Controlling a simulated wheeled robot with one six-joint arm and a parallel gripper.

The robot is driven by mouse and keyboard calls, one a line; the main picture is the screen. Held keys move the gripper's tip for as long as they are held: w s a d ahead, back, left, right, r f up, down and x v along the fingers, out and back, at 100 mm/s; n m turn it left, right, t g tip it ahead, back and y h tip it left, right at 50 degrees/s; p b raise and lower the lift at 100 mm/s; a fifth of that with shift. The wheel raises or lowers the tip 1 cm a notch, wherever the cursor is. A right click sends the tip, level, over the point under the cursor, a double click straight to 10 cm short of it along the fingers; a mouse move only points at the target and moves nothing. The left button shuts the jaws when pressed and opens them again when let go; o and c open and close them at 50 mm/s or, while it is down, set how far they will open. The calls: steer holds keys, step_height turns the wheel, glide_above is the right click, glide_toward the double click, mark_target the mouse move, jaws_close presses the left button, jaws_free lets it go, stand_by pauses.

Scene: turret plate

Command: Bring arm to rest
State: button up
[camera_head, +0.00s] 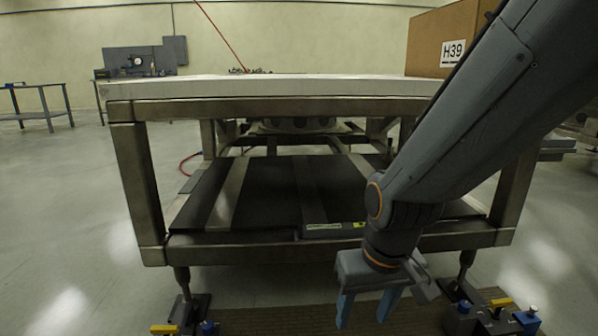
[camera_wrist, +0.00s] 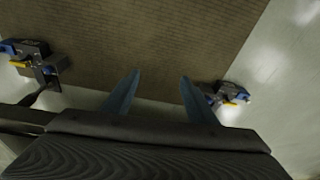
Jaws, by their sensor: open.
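My gripper (camera_head: 366,308) hangs in front of the table's lower front rail in the head view, its two blue fingers pointing down. The fingers are spread apart with nothing between them. In the wrist view my gripper (camera_wrist: 158,90) shows both blue fingers apart, with bare brown ribbed mat (camera_wrist: 140,40) below and ahead. My arm comes down from the upper right of the head view and covers part of the table's right side. The fingers touch nothing that I can see.
A metal-framed table (camera_head: 270,88) with a pale top and dark lower shelf (camera_head: 270,190) stands close ahead. A box labelled H39 (camera_head: 430,40) sits on its right. Clamp-like feet with yellow and blue parts stand at the left (camera_head: 186,312) and right (camera_head: 490,318). Open floor lies left.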

steer(key=s+a+r+n+g+y+b, duration=0.15)
steer(key=s+a+n+b, duration=0.3)
steer(key=s+a, duration=0.8)
steer(key=d+r+m+p, duration=0.2)
steer(key=d+r+p, duration=0.4)
steer(key=r+p, duration=0.3)
steer(key=d+r+m+h+p, duration=0.1)
steer(key=d+r+p, duration=0.6)
steer(key=p, duration=1)
steer(key=d+r+m+h+p, duration=0.1)
steer(key=d+r+m+p, duration=0.2)
steer(key=d+r+p, duration=0.4)
step_height(320, 180, up, 6)
steer(key=p, duration=0.6)
steer(key=shift+r, duration=0.2)
